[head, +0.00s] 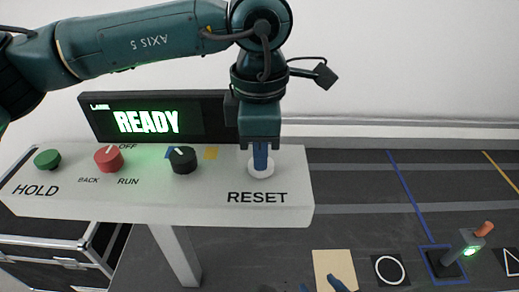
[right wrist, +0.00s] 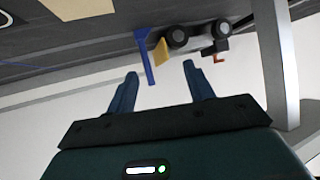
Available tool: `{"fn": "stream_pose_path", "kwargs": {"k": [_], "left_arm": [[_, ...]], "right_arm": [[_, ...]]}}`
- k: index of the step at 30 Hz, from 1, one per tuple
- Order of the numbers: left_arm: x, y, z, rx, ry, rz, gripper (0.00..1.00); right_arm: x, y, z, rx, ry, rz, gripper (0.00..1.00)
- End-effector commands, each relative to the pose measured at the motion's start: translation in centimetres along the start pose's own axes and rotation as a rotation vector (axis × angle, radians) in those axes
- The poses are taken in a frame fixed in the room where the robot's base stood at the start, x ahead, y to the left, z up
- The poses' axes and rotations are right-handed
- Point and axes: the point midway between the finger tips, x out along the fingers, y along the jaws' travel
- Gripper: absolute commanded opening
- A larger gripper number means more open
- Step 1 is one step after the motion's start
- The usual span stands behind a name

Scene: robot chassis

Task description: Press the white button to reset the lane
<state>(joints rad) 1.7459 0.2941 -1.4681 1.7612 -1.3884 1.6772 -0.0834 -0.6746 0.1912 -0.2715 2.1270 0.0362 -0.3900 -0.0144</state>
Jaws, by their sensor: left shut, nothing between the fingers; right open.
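The white button (head: 261,172) sits at the right end of the white control panel (head: 150,206), above the word RESET. My left gripper (head: 262,168) is shut and points straight down. Its fingertips are over the button and appear to touch it; they hide part of its middle. I cannot tell how far it is pressed. The lane display (head: 146,121) behind the panel reads READY in green. My right gripper (right wrist: 162,82) is open and empty in the right wrist view; a blue fingertip (head: 340,284) shows at the bottom of the head view.
A green HOLD button (head: 47,159), a red knob (head: 109,159) and a black knob (head: 183,160) are on the same panel. A small grey device with a green light (head: 467,246) stands in a blue square on the dark floor. A circle card (head: 390,269) lies nearby.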

Motion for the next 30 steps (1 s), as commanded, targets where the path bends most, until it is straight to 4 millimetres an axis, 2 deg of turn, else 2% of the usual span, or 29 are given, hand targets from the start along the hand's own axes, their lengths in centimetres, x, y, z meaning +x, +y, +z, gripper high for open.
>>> {"fn": "stream_pose_path", "kwargs": {"k": [1, 2, 7, 10, 15, 18, 24, 30], "left_arm": [[0.3, -0.5, 0.0, 0.008, 0.010, -0.018, 0.00], [-0.1, -0.5, 0.1, 0.008, 0.009, -0.016, 0.00], [-4.3, -0.4, 0.2, 0.004, -0.002, 0.002, 0.00], [-6.2, -0.2, 0.3, 0.001, -0.004, 0.007, 0.00], [-10.2, -0.1, 0.3, 0.000, -0.004, 0.007, 0.00], [-11.9, -0.1, 0.3, 0.000, -0.004, 0.007, 0.00], [-13.8, -0.1, 0.2, 0.000, -0.003, 0.007, 0.00], [-14.1, -0.1, 0.2, 0.000, -0.003, 0.006, 0.00]], "right_arm": [[-0.1, 0.0, -0.1, -0.001, -0.003, 0.002, 0.52], [-0.2, 0.1, -0.2, -0.003, -0.005, 0.003, 0.52], [-0.9, 0.7, -0.6, -0.004, -0.032, 0.021, 0.52], [-0.2, 1.0, 0.6, 0.008, -0.038, 0.032, 0.52], [0.0, 0.7, 0.5, 0.013, -0.032, 0.028, 0.52], [0.0, 0.6, 0.1, 0.012, -0.021, 0.026, 0.52], [-0.1, 0.5, -0.5, 0.008, -0.009, 0.021, 0.52], [-0.1, 0.5, -0.4, 0.001, -0.012, 0.018, 0.52]]}}
